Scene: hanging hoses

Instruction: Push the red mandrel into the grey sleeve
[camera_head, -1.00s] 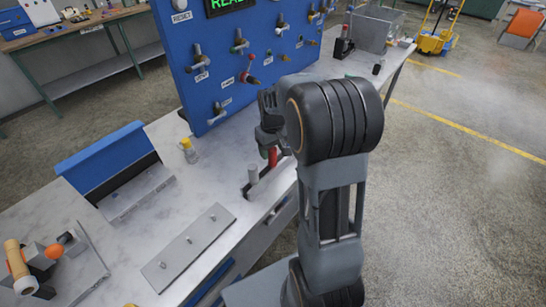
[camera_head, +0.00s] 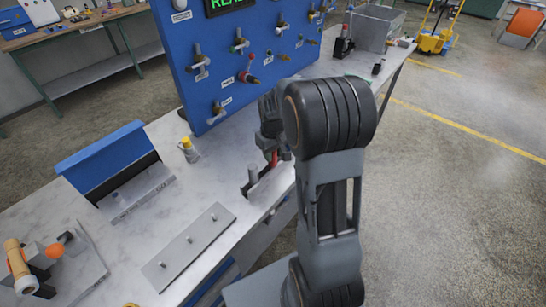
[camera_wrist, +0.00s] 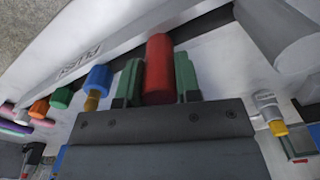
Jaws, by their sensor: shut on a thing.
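The red mandrel (camera_wrist: 159,68) is between the two green fingers of my gripper (camera_wrist: 159,80) in the wrist view, and the fingers are shut on it. In the head view my gripper (camera_head: 273,148) is over the bench front edge, partly behind my arm, and only a little of the red mandrel (camera_head: 274,158) shows. A grey upright cylinder, seemingly the grey sleeve (camera_head: 253,174), stands just left of it on a fixture. A large grey cylinder, likely the same one, shows at upper right in the wrist view (camera_wrist: 277,35), apart from the mandrel.
A blue panel (camera_head: 222,60) with several hose fittings stands behind my gripper. A small yellow-topped fitting (camera_head: 188,147) stands on the white bench. A grey plate with pegs (camera_head: 188,247) lies nearer. The bench between them is mostly clear.

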